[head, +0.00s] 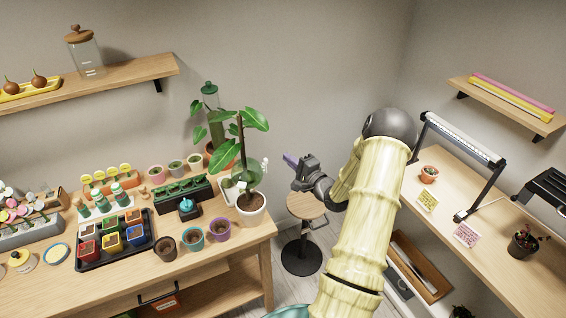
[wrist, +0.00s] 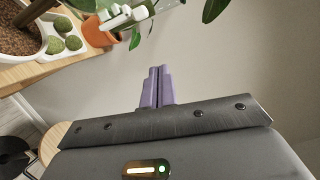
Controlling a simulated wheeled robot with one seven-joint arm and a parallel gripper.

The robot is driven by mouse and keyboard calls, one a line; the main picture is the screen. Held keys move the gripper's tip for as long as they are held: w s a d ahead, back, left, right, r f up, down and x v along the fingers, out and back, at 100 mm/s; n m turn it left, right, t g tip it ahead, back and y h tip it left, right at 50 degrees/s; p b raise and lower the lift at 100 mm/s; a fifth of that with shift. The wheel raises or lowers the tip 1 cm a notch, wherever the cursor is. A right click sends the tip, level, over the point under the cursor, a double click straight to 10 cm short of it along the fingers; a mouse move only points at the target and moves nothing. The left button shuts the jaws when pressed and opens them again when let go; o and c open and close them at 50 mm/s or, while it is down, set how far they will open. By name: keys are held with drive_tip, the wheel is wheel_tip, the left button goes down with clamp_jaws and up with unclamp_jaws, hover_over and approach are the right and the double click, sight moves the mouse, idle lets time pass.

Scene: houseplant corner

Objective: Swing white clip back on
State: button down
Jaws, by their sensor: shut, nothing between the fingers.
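The white clip (wrist: 126,15) shows at the top of the wrist view, among the leaves and above an orange pot. A small white piece (head: 265,165) beside the tall plant in the head view looks like the same clip. The leafy plant (head: 240,150) stands in a white pot (head: 251,214) at the table's right end. My gripper (head: 289,158) is right of the plant, in the air, with its purple fingers shut and empty. The fingers (wrist: 156,76) point toward the wall in the wrist view, apart from the clip. How the clip meets the stem is unclear.
A terracotta pot (wrist: 100,32) and a white tray with green moss balls (wrist: 65,34) lie near the plant. Several small pots and a dark tray (head: 92,262) fill the table. A round stool (head: 303,205) stands below my gripper. The air before the wall is free.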

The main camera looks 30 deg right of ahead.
drive_tip(key=s+d+b, duration=0.1)
drive_tip(key=s+b, duration=0.2)
drive_tip(key=s, duration=0.7)
drive_tip(key=shift+d+b, duration=0.25)
drive_tip(key=shift+b, duration=0.1)
drive_tip(key=w+a+n+g+h, duration=0.3)
drive_tip(key=a+n+g, duration=0.65)
drive_tip(key=a, duration=0.35)
drive_tip(key=s+a+r+n+g, duration=0.2)
drive_tip(key=s+a+n+g, duration=0.4)
drive_tip(key=s+a, duration=0.9)
drive_tip(key=a+n, duration=0.1)
drive_tip(key=n, duration=0.1)
drive_tip(key=shift+s+r+n+y, duration=0.15)
drive_tip(key=shift+r+n+y, duration=0.1)
drive_tip(key=shift+n+y, duration=0.15)
